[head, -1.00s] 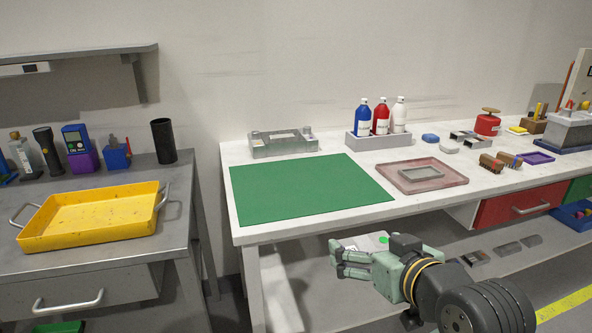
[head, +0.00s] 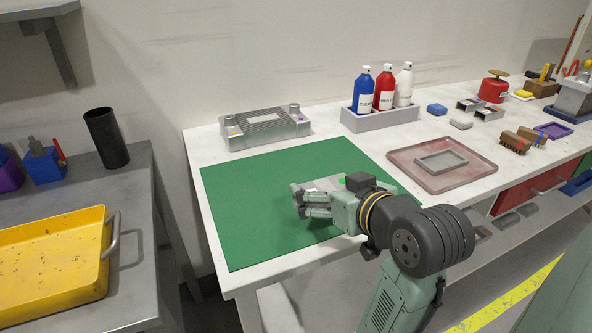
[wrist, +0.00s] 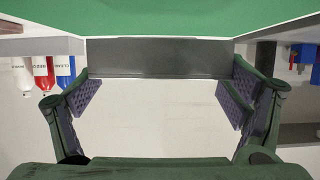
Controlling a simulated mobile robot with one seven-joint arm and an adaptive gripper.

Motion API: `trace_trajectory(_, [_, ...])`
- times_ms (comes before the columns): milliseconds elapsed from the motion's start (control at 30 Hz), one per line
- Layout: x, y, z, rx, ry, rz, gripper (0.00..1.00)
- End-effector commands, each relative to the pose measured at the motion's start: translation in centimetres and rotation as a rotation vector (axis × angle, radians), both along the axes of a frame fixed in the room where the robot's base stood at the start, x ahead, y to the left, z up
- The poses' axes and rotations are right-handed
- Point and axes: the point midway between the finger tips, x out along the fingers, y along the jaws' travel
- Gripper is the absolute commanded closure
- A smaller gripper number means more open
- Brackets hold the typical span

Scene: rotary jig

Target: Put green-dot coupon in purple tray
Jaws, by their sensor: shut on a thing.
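The small purple tray (head: 570,129) lies on the white table at the far right, well away from the gripper, and looks empty.
The green mat (head: 250,215) is bare around the gripper. A pinkish tray (head: 468,180) holds a grey frame. A metal jig (head: 262,141) and a bottle rack (head: 372,123) stand behind. A yellow tray (head: 50,290) sits on the left bench.

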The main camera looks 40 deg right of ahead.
Motion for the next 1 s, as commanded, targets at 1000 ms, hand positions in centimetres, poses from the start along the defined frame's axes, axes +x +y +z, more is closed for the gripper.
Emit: trace_trajectory(1000, [14.1,-4.3,-4.7,0.001,0.002,-0.001,0.42])
